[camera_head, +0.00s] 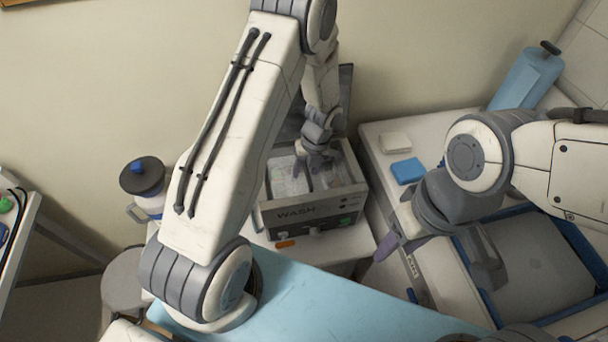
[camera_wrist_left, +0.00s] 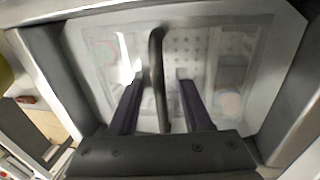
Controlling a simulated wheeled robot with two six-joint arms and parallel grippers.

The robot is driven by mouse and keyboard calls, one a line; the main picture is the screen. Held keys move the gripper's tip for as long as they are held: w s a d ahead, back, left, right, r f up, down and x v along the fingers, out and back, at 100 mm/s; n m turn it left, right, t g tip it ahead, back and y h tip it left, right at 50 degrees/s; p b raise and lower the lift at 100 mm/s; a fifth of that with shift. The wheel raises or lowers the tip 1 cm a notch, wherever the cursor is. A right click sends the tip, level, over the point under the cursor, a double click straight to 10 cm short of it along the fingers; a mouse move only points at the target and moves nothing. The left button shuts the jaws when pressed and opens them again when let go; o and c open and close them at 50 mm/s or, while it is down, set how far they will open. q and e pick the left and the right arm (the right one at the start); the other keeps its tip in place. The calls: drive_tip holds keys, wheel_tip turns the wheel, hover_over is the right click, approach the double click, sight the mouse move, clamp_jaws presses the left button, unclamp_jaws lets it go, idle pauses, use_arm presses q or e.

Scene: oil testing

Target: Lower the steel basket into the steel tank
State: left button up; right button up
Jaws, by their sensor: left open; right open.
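The steel tank (camera_head: 300,212), a box marked WASH, stands against the wall with its top open. The pale steel basket (camera_head: 283,182) sits inside the tank's walls. In the left wrist view the basket (camera_wrist_left: 200,48) shows a perforated bottom, and its dark handle (camera_wrist_left: 158,75) arches over it. My left gripper (camera_head: 316,174) is over the tank opening. Its open fingers (camera_wrist_left: 160,108) stand on either side of the handle, apart from it. The gripper hides part of the basket in the head view. My right gripper (camera_head: 433,262) is open and empty, pointing down at the right.
A blue mat (camera_head: 315,305) covers the table in front. A blue-rimmed tray (camera_head: 580,247) lies under my right arm. A blue sponge (camera_head: 408,170), a white block (camera_head: 395,142) and a blue roll (camera_head: 526,80) are at the right. A dark-lidded jug (camera_head: 143,177) stands left of the tank.

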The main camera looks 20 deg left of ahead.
use_arm(q)
wheel_tip(320, 180, up, 10)
drive_tip(key=w+d, duration=0.1)
drive_tip(key=d, duration=0.1)
drive_tip(key=s+d+r+n+t+h, duration=0.1)
drive_tip(key=s+d+r+n, duration=0.8)
drive_tip(key=s+d+n, duration=0.1)
drive_tip(key=s+d+r+n+h, duration=0.1)
drive_tip(key=s+r+n, duration=0.1)
drive_tip(key=s+n, duration=0.4)
drive_tip(key=s+d+r+n, duration=0.1)
drive_tip(key=s+r+n, duration=0.1)
drive_tip(key=s+n, duration=0.4)
drive_tip(key=s+b, duration=0.1)
drive_tip(key=s, duration=0.1)
drive_tip(key=shift+s+d+h, duration=0.35)
drive_tip(key=shift+h, duration=0.05)
drive_tip(key=shift+r, duration=0.15)
